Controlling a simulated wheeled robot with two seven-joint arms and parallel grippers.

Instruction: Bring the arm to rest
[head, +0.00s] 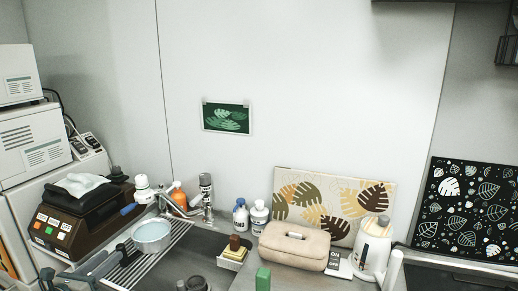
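My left gripper (122,255) shows at the lower left, dark and grey, at the end of an arm that comes in from the left edge. It is over the wire drying rack (172,245), just left of a light blue pot (153,237). The gripper's fingers are small and dark here, so I cannot tell whether they are open, shut or touching the pot.
A brown scale-like machine (72,226) with a cloth stands left of the rack. A faucet (207,208), bottles (259,212), a sponge holder (233,254), a beige case (294,246) and a white kettle (375,245) line the counter. The wall above is clear apart from a leaf picture (227,117).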

